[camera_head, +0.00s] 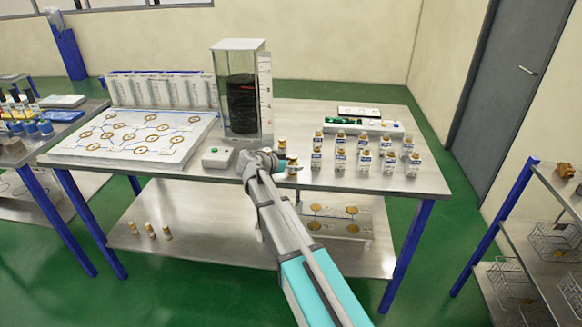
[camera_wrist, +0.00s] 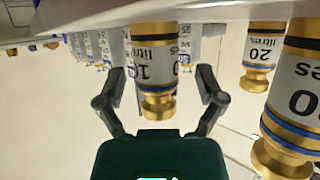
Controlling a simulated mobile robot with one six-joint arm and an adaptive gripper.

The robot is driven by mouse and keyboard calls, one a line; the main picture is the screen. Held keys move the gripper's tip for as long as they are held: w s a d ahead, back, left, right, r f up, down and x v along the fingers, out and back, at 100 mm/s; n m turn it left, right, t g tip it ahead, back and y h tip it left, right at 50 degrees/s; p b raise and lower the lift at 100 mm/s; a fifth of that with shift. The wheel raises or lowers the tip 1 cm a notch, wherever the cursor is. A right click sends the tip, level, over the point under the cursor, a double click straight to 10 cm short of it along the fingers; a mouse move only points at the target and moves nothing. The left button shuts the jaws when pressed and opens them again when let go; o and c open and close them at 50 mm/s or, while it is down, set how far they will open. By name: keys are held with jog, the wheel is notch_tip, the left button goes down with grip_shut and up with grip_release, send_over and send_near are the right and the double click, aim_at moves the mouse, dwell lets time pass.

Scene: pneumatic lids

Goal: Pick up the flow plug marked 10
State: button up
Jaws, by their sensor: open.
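My gripper (camera_head: 268,158) is open at the front edge of the bench. In the wrist view, which is upside down, its two fingers (camera_wrist: 160,104) stand on either side of a brass-ended flow plug (camera_wrist: 153,70). That plug has a grey label reading "litres" with a partly visible number that looks like 10. I cannot tell whether a finger touches it. A plug marked 20 (camera_wrist: 262,50) and a larger-looking one (camera_wrist: 293,95) stand to the right. In the head view, two plugs (camera_head: 292,164) are close beside the gripper, partly overlapped by it.
Several more labelled plugs (camera_head: 363,160) stand in rows on the bench at right. A clear tank (camera_head: 241,90) with dark contents stands behind my gripper. A small grey box (camera_head: 217,157) and a white diagram board (camera_head: 135,137) are to the left. Bare bench shows at far right.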

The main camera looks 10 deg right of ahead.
grip_shut()
dwell(0.3)
jog(key=shift+r, duration=0.15)
notch_tip(320, 180, up, 2)
jog(key=shift+p, duration=1.2)
jog(key=s+a+r+p, duration=0.2)
jog(key=s+r+p, duration=0.8)
jog(key=s, duration=0.3)
jog(key=shift+s+a+r+p, duration=0.35)
